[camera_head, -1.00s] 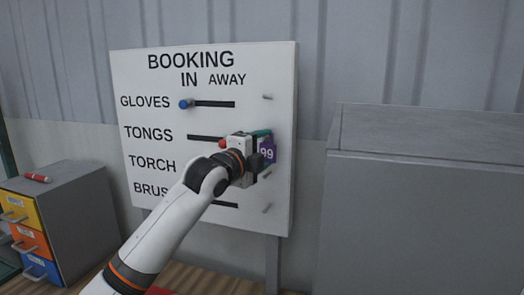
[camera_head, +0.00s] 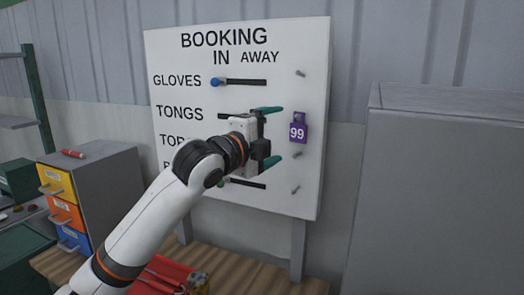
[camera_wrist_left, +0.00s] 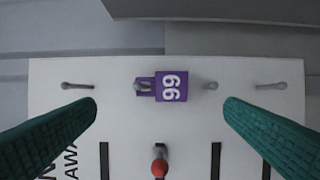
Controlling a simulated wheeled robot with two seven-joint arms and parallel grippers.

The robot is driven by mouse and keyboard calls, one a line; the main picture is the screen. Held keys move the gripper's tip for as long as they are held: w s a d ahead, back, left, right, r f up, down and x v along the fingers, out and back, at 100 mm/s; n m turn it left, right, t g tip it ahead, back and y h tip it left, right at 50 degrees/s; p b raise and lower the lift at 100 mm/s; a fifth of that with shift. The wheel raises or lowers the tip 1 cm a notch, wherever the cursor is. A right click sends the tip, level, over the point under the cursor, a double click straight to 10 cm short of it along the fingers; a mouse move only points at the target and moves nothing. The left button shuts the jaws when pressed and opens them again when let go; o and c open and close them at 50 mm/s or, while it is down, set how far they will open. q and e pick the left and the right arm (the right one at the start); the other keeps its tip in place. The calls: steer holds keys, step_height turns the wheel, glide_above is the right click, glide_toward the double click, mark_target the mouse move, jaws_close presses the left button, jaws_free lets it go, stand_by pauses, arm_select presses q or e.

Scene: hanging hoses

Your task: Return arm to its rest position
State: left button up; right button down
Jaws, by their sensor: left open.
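The white booking board (camera_head: 305,45) stands against the wall with rows for gloves, tongs, torch and a partly hidden one. The purple tag marked 99 (camera_head: 297,130) hangs on a peg in the right column, level with the tongs row. My left gripper (camera_head: 272,136) is in front of the board, its green fingers spread and empty, just left of the tag. In the left wrist view the tag (camera_wrist_left: 172,87) hangs beyond the open fingers, apart from them. A red knob (camera_wrist_left: 159,168) shows there at the lower middle. My left arm hides part of the lower labels.
A grey cabinet (camera_head: 435,190) stands at right. A drawer unit (camera_head: 115,185) with yellow, orange and blue drawers stands at left, a red cylinder (camera_head: 73,154) on top. A wooden surface (camera_head: 255,278) with red items lies below my arm. Shelving is at far left.

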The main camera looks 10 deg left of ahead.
arm_select(q)
steer(key=s+a+f+n+g+y, duration=0.2)
steer(key=s+f+n, duration=0.2)
steer(key=f, duration=0.7)
steer(key=s+a+f+n+g+y, duration=0.15)
steer(key=s+f+n, duration=0.3)
steer(key=f, duration=0.65)
steer(key=s+a+f+n+g+y, duration=0.1)
steer(key=s+a+f+n, duration=0.3)
steer(key=f, duration=0.7)
steer(key=s+a+f+n+g+y, duration=0.25)
steer(key=s+f, duration=0.35)
steer(key=s, duration=0.3)
steer(key=s+a+f+n+g+y, duration=0.1)
steer(key=s+a+f+n+g, duration=0.2)
steer(key=s+f, duration=0.45)
steer(key=s+a+f+n+g+y, duration=0.1)
steer(key=s+a+f+n+g, duration=0.25)
steer(key=s, duration=0.75)
step_height(320, 180, down, 25)
steer(key=s+a+f, duration=0.2)
steer(key=s+f, duration=1.5)
steer(key=f, duration=0.1)
steer(key=shift+s+a+n+g+y+b, duration=0.25)
steer(key=shift+n+g+y+b, duration=0.1)
steer(key=shift+b, duration=0.1)
